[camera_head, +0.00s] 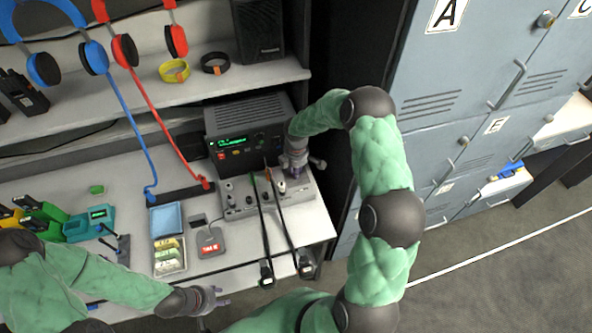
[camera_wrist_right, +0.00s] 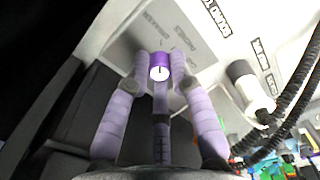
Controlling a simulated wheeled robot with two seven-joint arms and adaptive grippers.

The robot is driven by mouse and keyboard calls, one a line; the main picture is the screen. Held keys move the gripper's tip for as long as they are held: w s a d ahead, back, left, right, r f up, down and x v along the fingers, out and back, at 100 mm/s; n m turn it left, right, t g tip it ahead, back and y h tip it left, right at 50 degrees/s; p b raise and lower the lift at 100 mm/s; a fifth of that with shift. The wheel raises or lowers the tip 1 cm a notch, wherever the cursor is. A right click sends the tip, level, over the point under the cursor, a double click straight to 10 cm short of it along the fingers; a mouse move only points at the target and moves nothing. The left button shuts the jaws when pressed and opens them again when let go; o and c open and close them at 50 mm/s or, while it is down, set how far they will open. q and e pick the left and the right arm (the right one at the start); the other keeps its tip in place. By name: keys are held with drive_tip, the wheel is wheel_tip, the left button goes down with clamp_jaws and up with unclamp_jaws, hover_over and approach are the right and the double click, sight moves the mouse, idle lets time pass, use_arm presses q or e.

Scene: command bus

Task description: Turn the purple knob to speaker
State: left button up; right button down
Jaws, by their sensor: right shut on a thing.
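The purple knob (camera_wrist_right: 159,66), with a white top and a short dark pointer line, sits on a grey panel in the right wrist view. My right gripper (camera_wrist_right: 159,68) is shut on it, one lilac finger on each side. Printed words, apparently SPEAKER and PHONES, stand upside down on the panel (camera_wrist_right: 205,68) beyond the knob. In the head view my right gripper (camera_head: 288,172) reaches down at the right end of the grey control panel (camera_head: 235,211) and hides the knob. My left gripper (camera_head: 222,297) is open and empty near the desk's front edge.
A black radio unit (camera_head: 245,115) stands behind the panel. A white knob (camera_wrist_right: 243,80) and black coiled cables (camera_wrist_right: 298,85) are close to the right gripper. Two handheld microphones (camera_head: 305,262) hang at the desk's front edge. Grey lockers (camera_head: 440,110) stand to the right.

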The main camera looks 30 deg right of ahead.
drive_tip(key=c, duration=1.1)
unclamp_jaws()
wheel_tip(320, 180, up, 12)
drive_tip(key=shift+s, duration=0.2)
